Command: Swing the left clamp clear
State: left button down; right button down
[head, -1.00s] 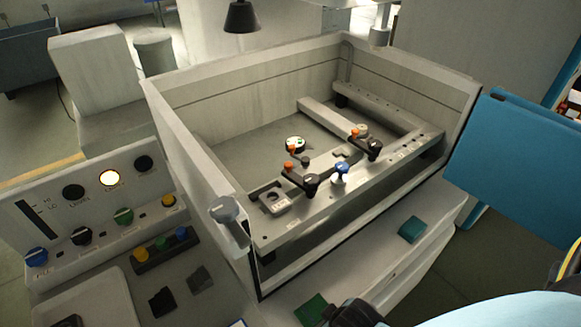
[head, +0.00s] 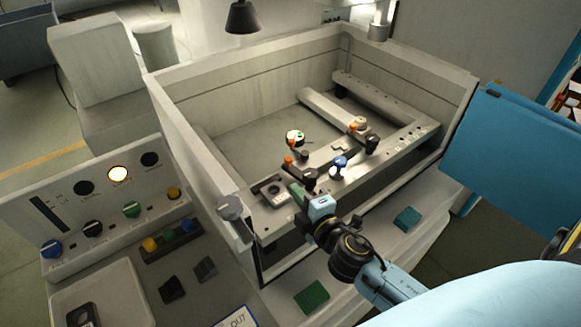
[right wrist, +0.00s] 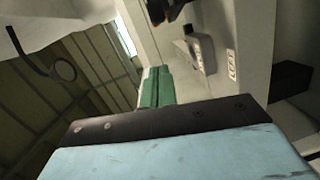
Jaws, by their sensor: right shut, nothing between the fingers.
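The left clamp (head: 310,174) is a black arm with a dark knob and an orange tip, on the near rail (head: 335,178) of the frame inside the tank. The right clamp (head: 371,145), similar, is further right, and a blue knob (head: 340,162) stands between them. My right gripper (head: 297,193) is shut and empty, its green fingers just in front of and below the left clamp. I cannot tell whether they touch it. In the right wrist view the green fingers (right wrist: 155,87) are together, and a dark part with orange shows at the top edge. My left gripper is out of view.
The tank's near wall (head: 262,268) and left wall (head: 190,150) enclose the frame. A grey block (head: 272,190) sits left of the left clamp. A grey-topped post (head: 230,207) stands at the near left corner. A control panel (head: 100,205) is further left. A blue panel (head: 510,155) is at right.

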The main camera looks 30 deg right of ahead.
aim_at(290, 169)
jog(key=w, duration=0.6)
jog(key=shift+w+d+f+p, duration=0.1)
jog(key=shift+w+f+p, duration=0.2)
jog(key=shift+f+p, duration=0.05)
jog(key=shift+w+d+f, duration=0.25)
jog(key=shift+w+d, duration=0.55)
jog(key=shift+d, duration=0.1)
jog(key=shift+w+d+f, duration=0.1)
jog(key=shift+w+d, duration=0.25)
jog(key=shift+d, duration=0.05)
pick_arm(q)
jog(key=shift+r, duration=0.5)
